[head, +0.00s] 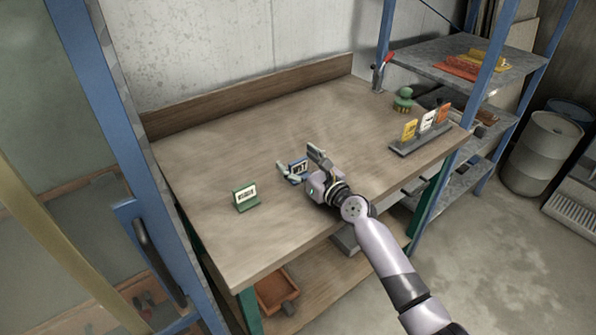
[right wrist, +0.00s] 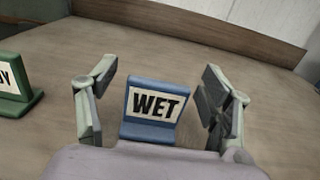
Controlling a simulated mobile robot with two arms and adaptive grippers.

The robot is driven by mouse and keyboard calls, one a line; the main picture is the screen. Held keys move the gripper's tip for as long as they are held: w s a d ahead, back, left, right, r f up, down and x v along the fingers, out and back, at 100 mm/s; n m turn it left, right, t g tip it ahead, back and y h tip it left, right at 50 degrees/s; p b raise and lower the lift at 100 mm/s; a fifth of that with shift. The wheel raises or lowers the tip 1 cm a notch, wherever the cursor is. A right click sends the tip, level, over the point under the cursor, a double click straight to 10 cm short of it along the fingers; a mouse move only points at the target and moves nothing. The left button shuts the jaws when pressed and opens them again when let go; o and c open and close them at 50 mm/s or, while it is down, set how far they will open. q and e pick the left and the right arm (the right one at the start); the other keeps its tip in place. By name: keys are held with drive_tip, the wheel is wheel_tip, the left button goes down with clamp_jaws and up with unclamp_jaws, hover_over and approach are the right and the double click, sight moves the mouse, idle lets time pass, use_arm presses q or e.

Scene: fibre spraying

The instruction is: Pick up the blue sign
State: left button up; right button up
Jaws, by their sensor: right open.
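The blue sign (head: 299,168) stands upright on the wooden workbench (head: 230,160), near its middle. In the right wrist view the blue sign (right wrist: 154,104) shows a white label reading "WET". My right gripper (head: 302,163) is open, with one finger on each side of the sign. In the right wrist view the gripper's fingers (right wrist: 154,95) are apart from the sign, with a gap on both sides. The sign's lower front is close to the gripper's palm. My left gripper is not in view.
A green sign (head: 246,198) stands on the bench to the left, also seen in the right wrist view (right wrist: 14,85). A rack with several coloured cards (head: 420,135) and a green object (head: 403,100) are at the right.

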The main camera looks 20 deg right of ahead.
drive_tip(key=shift+s, duration=0.1)
drive_tip(key=shift+c, duration=0.3)
drive_tip(key=c, duration=1.2)
